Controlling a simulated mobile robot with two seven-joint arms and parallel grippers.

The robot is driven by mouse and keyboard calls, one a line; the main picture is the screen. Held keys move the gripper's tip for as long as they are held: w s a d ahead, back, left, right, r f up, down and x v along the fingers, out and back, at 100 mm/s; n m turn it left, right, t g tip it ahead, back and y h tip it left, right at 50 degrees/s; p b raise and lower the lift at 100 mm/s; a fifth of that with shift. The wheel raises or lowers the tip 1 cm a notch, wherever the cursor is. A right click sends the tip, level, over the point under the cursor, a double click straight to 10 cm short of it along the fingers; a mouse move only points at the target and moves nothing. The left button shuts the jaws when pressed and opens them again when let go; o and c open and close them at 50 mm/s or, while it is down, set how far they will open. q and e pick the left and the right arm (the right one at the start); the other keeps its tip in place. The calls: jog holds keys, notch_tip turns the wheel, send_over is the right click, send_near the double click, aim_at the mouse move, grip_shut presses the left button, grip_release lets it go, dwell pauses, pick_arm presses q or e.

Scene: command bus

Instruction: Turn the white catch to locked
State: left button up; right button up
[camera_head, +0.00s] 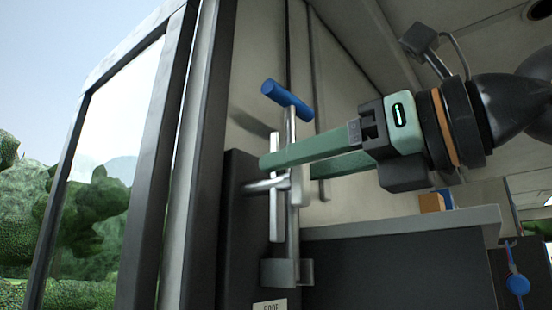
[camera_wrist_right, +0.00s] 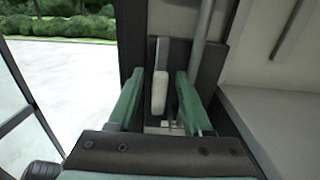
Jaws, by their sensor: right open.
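The white catch (camera_head: 277,215) is an upright bar on a metal pivot at the dark post in the head view. It also shows in the right wrist view (camera_wrist_right: 159,92). My right gripper (camera_head: 288,167) reaches in from the right with its two green fingers level. The near finger crosses in front of the catch and hides part of it. In the wrist view the open right gripper (camera_wrist_right: 157,85) has a finger on each side of the catch, with a narrow gap on both sides. My left gripper is in neither view.
A blue-handled rod (camera_head: 287,99) stands close behind the catch, above the fingers. A grey counter (camera_head: 400,226) lies below my right arm. A door frame with a window (camera_head: 110,140) is at the left. A partly cut-off label (camera_head: 270,306) sits below.

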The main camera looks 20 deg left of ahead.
aim_at(276, 177)
jog(key=shift+p+x, duration=0.3)
jog(key=shift+x, duration=1.4)
grip_shut()
